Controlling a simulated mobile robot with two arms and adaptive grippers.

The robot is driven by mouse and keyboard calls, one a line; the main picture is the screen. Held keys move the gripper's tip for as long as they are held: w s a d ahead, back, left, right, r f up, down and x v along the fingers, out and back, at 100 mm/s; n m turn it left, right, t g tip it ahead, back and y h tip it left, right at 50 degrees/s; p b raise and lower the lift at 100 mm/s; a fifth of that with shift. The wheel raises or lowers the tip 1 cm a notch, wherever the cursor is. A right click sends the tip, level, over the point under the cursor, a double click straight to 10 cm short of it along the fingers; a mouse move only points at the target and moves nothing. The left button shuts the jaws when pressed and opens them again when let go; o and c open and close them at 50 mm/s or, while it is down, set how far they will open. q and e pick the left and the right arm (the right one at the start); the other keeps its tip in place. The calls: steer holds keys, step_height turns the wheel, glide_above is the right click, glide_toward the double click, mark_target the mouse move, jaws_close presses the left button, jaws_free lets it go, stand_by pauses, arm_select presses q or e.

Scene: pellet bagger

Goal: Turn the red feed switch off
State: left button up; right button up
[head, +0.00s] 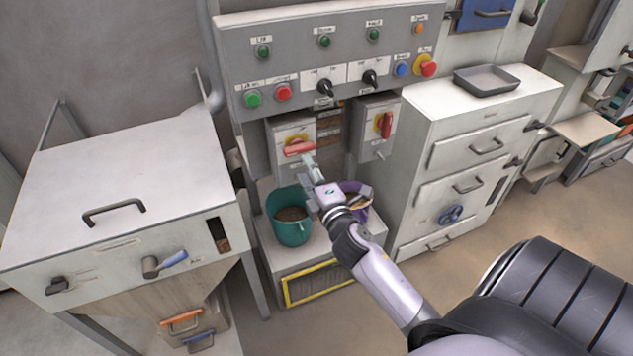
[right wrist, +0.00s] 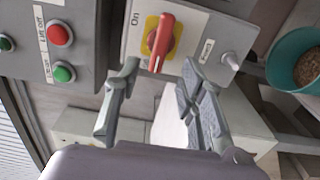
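Two red rotary switches on yellow plates sit on grey boxes under the control panel. The left switch (head: 299,147) has its red handle lying roughly level; the right switch (head: 386,125) has its handle upright. My right gripper (head: 311,164) is at the left switch. In the right wrist view the red handle (right wrist: 162,38) appears with its near end between the fingertips of my right gripper (right wrist: 158,72), which are apart with gaps on both sides. A label reading "On" is beside the handle; another label is too small to read surely. My left gripper is out of view.
The control panel (head: 335,62) above carries buttons and two black knobs. A teal bucket (head: 290,222) and a purple bucket (head: 357,203) of pellets stand below. A white cabinet (head: 470,130) stands right, a hopper cabinet (head: 125,190) left.

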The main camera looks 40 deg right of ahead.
steer(key=v, duration=0.5)
stand_by(0.4)
steer(key=s+a+f+m+g+y, duration=0.1)
steer(key=s+a+f+m+g, duration=0.2)
steer(key=f, duration=0.9)
steer(key=s+a+f+m+g+y, duration=0.1)
steer(key=s+f+g, duration=0.3)
steer(key=f, duration=0.9)
steer(key=s+a+f+m+g+y, duration=0.1)
steer(key=s+a+f+m+g, duration=0.3)
steer(key=f, duration=0.8)
steer(key=s+a+f+m+g, duration=0.1)
steer(key=s+f+g, duration=0.1)
steer(key=s+f, duration=0.4)
steer(key=s+f+m+g, duration=0.1)
steer(key=s+f, duration=0.5)
steer(key=s, duration=0.8)
steer(key=s+a+f+m+g+y, duration=0.1)
steer(key=s+f+m+g, duration=0.1)
steer(key=s+f, duration=0.4)
steer(key=s+m, duration=0.1)
steer(key=s, duration=0.3)
steer(key=shift+s+a+g, duration=0.2)
steer(key=shift+a+g, duration=0.1)
steer(key=shift+s, duration=0.15)
